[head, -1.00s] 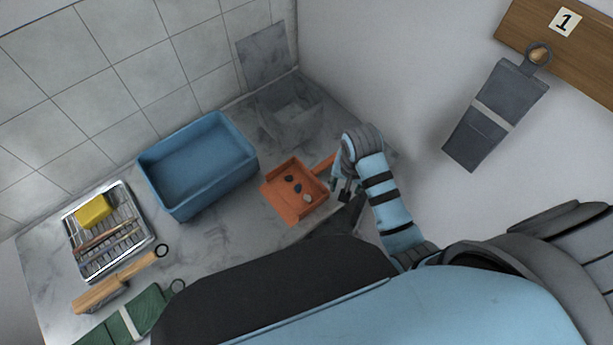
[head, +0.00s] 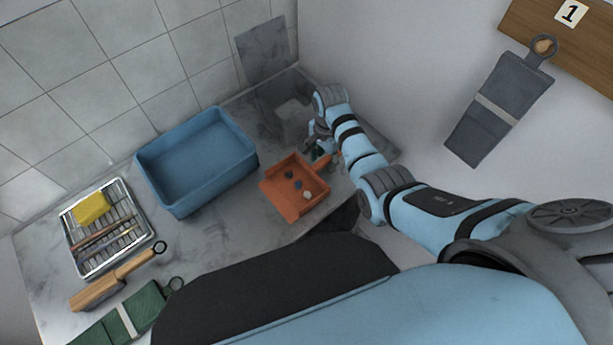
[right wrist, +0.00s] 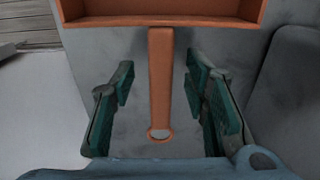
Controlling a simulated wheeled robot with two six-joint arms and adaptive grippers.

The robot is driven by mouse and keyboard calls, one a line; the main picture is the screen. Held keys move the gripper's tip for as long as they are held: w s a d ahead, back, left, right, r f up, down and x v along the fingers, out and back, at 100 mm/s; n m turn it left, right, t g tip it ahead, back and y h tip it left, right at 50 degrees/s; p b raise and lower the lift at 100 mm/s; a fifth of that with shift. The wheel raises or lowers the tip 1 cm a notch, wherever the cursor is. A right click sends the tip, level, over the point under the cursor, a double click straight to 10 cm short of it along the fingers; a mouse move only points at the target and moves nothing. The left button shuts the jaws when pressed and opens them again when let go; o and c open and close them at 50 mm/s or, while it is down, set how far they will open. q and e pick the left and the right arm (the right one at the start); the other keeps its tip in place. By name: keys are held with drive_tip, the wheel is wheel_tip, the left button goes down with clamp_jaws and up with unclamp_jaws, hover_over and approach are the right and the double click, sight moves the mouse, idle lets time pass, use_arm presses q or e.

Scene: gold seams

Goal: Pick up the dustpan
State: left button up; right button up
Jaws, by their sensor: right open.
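The orange dustpan (head: 291,208) lies on the grey counter with several small dark and pale bits in its pan. Its handle points toward the right gripper. In the right wrist view, the dustpan handle (right wrist: 160,80) runs between the two green-padded fingers, with its ring end nearest the camera. My right gripper (right wrist: 162,108) is open, with a finger on each side of the handle and a gap on both sides. In the head view, my right gripper (head: 318,152) is at the handle and partly hides it. My left gripper is not in view.
A blue basin (head: 197,200) stands left of the dustpan. A wire rack (head: 88,263) with a yellow sponge (head: 91,208), a wooden-handled tool (head: 108,286) and a green roll (head: 128,318) lie further left. A translucent grey box (head: 290,122) stands behind. A grey pouch (head: 490,120) hangs on the wall.

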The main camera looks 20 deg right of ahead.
drive_tip(key=shift+f, duration=0.9)
drive_tip(key=shift+r, duration=0.1)
drive_tip(key=shift+c, duration=0.6)
clamp_jaws()
drive_tip(key=shift+r, duration=0.1)
